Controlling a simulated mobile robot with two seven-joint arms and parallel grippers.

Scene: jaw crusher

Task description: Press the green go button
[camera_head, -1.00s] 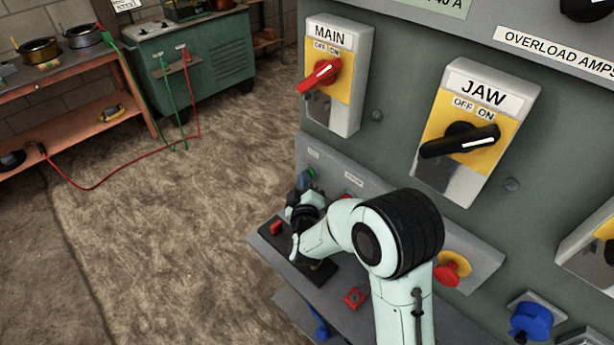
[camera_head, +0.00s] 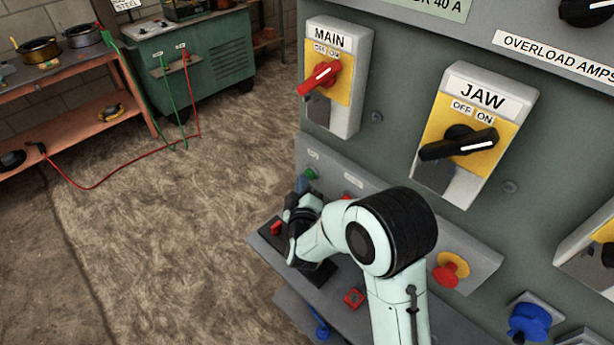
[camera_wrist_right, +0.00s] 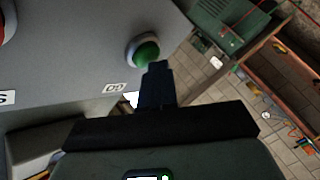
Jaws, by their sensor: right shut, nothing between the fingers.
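The green go button (camera_head: 309,174) is a round cap on the sloped grey panel below the MAIN switch. In the right wrist view the green button (camera_wrist_right: 147,53) sits in a pale ring, with a small label (camera_wrist_right: 115,88) near it. My right gripper (camera_head: 302,184) is shut and empty, its fingers pointing at the button. In the wrist view its dark fingertips (camera_wrist_right: 157,68) are right at the button's edge; I cannot tell whether they touch it. My left gripper is out of view.
The MAIN switch (camera_head: 322,77) and JAW switch (camera_head: 460,143) are on the cabinet above. A red mushroom button (camera_head: 446,275) is to the right on the panel. A shelf with a small red block (camera_head: 354,298) lies below my right arm. Open floor is at left.

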